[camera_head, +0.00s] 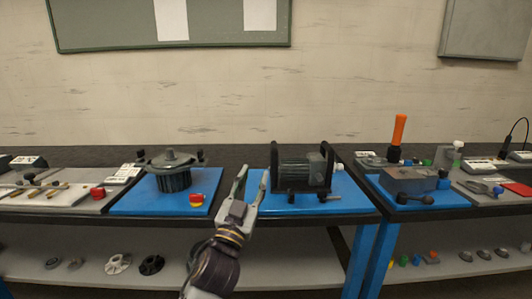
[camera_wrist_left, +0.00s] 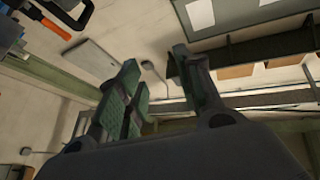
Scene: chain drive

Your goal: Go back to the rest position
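My left gripper (camera_head: 250,185) is raised in front of the workbench, between the two middle blue mats, with its fingers pointing up. The fingers are apart and nothing shows between them. In the left wrist view the fingers (camera_wrist_left: 165,90) also stand apart with an empty gap, against the wall and ceiling area. A chain drive unit with black end plates (camera_head: 298,175) stands on a blue mat (camera_head: 345,198) just right of the gripper. The gripper does not visibly touch it. My right gripper is not in view.
A dark ribbed housing (camera_head: 173,175) and a red button box (camera_head: 197,199) are on the left blue mat (camera_head: 130,202). An orange-handled tool (camera_head: 398,132) stands upright at right. A lower shelf (camera_head: 90,278) holds small parts. The air above the bench is clear.

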